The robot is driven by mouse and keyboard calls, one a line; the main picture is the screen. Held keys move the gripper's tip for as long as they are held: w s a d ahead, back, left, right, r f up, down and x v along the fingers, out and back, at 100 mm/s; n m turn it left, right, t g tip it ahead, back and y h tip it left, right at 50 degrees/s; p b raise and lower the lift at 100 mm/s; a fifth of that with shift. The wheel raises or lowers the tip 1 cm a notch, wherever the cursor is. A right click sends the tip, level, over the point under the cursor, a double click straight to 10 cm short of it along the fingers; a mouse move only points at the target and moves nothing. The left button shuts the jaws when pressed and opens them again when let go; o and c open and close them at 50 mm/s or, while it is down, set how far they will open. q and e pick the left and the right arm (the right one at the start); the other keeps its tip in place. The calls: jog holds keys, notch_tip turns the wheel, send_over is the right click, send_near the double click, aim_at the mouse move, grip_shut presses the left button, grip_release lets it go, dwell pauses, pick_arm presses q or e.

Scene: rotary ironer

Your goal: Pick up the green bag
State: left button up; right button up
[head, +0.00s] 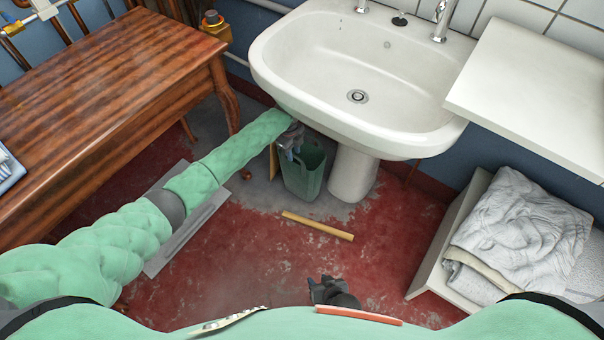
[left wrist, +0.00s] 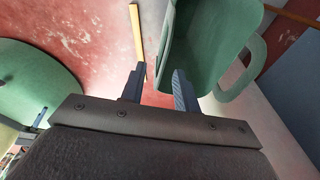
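The green bag (head: 303,172) stands upright with its top open on the floor under the sink, beside the sink's pedestal. It also shows in the left wrist view (left wrist: 205,45), with a loop handle at its right side. My left gripper (head: 291,138) is at the bag's upper left rim. In the left wrist view my left gripper (left wrist: 158,86) is open, with a gap between its fingers. The right-hand finger overlaps the bag's near side; I cannot tell whether it touches. My right gripper (head: 330,290) is low and close to my body, its fingers unclear.
The white sink (head: 330,80) overhangs the bag, and its pedestal (head: 352,175) is close on the right. A wooden table (head: 110,95) stands at the left. A wooden strip (head: 318,225) lies on the red floor. Folded cloth (head: 520,230) rests on a low shelf at right.

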aim_at(302, 169)
pick_arm(q)
jog(key=shift+w+f, duration=0.1)
jog(key=shift+f, duration=2.6)
jog(key=shift+c, duration=0.2)
grip_shut()
